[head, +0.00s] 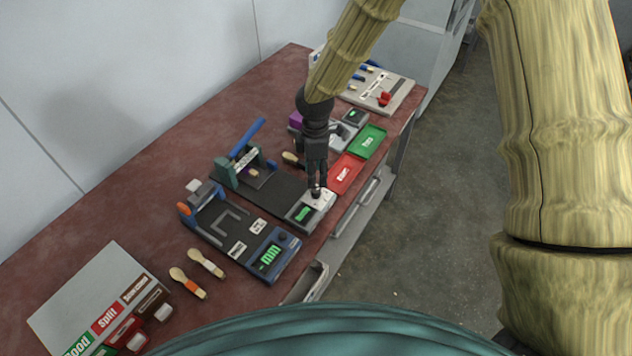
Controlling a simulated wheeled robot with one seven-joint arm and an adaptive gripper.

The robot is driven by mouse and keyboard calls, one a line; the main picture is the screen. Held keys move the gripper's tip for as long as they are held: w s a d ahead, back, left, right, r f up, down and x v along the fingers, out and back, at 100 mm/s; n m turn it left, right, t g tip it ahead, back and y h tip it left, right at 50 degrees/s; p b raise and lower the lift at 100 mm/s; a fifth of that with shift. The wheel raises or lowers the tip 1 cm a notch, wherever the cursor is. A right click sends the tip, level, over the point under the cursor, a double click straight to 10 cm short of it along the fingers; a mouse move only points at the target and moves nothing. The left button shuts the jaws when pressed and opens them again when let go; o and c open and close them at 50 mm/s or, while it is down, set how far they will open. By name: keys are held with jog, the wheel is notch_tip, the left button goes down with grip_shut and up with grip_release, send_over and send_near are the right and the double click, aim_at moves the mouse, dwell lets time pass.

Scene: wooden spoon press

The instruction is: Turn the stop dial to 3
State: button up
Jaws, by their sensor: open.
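My gripper (316,184) points straight down, with its fingertips at a small dark dial (316,194) on the pale control panel (322,206) of the press. The jaws are open, and the fingertips look to be around or just above the dial; I cannot tell whether they touch it. The fingers partly hide the dial, so its setting and any numbers are too small to read. A green display (303,214) is lit beside the dial. The press (240,168) has a green frame and a raised blue lever (247,137).
A blue-panelled device (268,252) with a green display stands at front left. Two spoons (206,262) lie beside it. A red tray (346,173) and green tray (368,142) lie to the right. A sorting board (85,295) is at lower left. The table's left side is clear.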

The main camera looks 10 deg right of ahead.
jog(key=r, duration=0.5)
jog(key=shift+w+r, duration=0.2)
jog(key=shift+r, duration=0.1)
